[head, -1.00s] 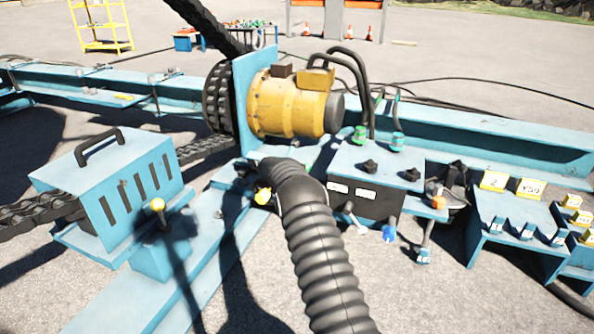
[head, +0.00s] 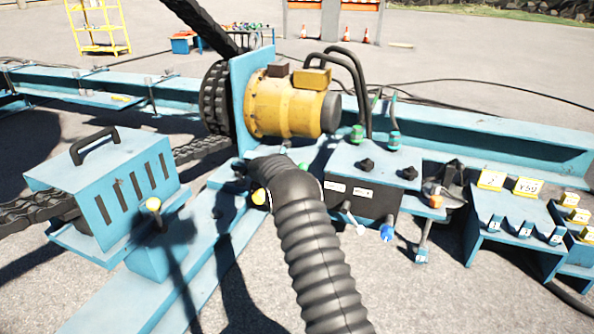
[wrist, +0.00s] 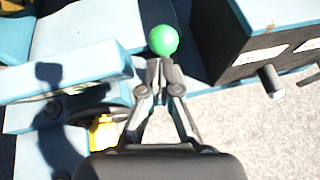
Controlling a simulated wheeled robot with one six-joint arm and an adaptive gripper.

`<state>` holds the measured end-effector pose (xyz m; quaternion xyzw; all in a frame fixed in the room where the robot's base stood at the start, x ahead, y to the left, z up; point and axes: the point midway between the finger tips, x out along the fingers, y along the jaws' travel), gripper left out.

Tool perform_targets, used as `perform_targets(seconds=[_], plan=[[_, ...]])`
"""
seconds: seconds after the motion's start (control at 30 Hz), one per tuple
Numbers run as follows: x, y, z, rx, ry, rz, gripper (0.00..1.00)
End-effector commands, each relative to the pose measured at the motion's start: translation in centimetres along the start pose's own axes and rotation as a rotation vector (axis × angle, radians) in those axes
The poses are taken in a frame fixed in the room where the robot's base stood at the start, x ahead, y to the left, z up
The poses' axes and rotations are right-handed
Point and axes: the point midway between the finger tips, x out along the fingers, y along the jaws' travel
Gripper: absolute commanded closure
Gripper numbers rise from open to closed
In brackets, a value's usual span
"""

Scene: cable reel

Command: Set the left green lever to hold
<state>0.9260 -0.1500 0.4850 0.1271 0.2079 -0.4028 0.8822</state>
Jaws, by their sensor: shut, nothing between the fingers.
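A round green lever knob (wrist: 163,40) shows in the wrist view, just past my fingertips. My gripper (wrist: 161,68) is shut and empty, its tips at the near side of the knob. I cannot tell whether they touch it. The lever's shaft and any hold mark are not visible. I cannot tell from these views whether this is the left green lever.
A dark box with white labels (head: 362,193) stands right of the arm; its side also shows in the wrist view (wrist: 262,54). A yellow knob (head: 259,196) is left of the arm. A yellow motor (head: 290,107) stands behind. A slotted blue cover (head: 105,180) is at left.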

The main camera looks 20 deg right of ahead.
Motion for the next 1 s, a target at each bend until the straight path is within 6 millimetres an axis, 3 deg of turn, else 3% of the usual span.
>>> perform_targets(seconds=[0.2, 0.43, 0.63, 1.0], plan=[[-4.3, 0.5, 2.4, 0.001, -0.002, 0.002, 1.00], [-7.5, 0.7, 4.0, 0.001, -0.001, 0.001, 1.00], [-8.7, 0.8, 4.6, 0.000, 0.000, -0.001, 1.00], [-8.8, 0.8, 4.7, 0.003, 0.000, -0.001, 1.00]])
